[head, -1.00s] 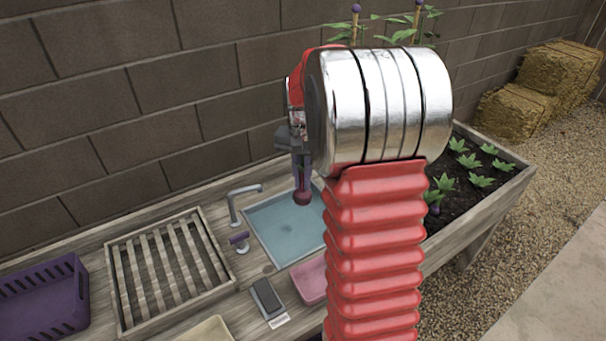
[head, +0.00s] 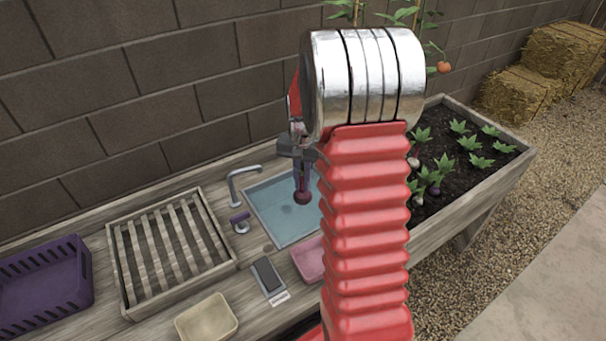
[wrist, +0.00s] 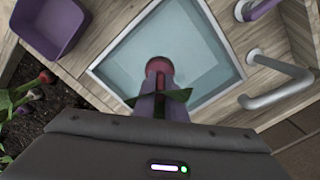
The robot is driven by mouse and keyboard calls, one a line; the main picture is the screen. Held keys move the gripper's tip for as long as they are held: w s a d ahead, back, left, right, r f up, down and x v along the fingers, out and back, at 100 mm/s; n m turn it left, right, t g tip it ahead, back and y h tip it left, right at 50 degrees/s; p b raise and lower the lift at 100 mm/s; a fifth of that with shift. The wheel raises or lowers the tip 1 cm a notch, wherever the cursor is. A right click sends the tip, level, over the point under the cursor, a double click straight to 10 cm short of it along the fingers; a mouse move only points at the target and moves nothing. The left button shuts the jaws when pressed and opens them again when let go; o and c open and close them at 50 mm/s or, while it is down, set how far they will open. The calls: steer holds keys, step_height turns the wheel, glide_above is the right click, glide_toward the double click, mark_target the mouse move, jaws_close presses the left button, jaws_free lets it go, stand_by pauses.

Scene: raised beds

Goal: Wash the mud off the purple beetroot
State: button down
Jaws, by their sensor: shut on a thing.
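My gripper (head: 302,160) is shut on the beetroot (head: 303,198), which hangs root-down over the sink basin (head: 262,211) of blue water. The beetroot is dark purple-red; I cannot tell how much mud is on it. In the wrist view the beetroot (wrist: 158,68) shows beyond the fingers, with green leaf pieces (wrist: 178,95) at the grip. I cannot tell whether it touches the water. The grey spout (head: 240,182) stands at the basin's back left, with a purple tap handle (head: 240,222) beside it. No stream shows.
A slatted rack (head: 170,245) and a purple crate (head: 80,285) stand to the left. A cream tray (head: 207,318), a dark block (head: 268,276) and a pink tub (head: 308,262) line the front. A planted bed (head: 460,195) is at right, a brick wall (head: 150,80) behind.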

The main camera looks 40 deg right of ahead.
step_height(320, 180, down, 13)
steer(key=shift+r, duration=0.2)
stand_by(0.9)
stand_by(0.3)
steer(key=d, duration=0.5)
steer(key=shift+s, duration=0.15)
stand_by(0.5)
steer(key=shift+a, duration=0.15)
steer(key=a, duration=1)
steer(key=shift+w, duration=0.3)
stand_by(0.7)
steer(key=shift+d, duration=0.25)
steer(key=d, duration=0.9)
steer(key=shift+s+d, duration=0.3)
steer(key=shift+d, duration=0.1)
stand_by(0.7)
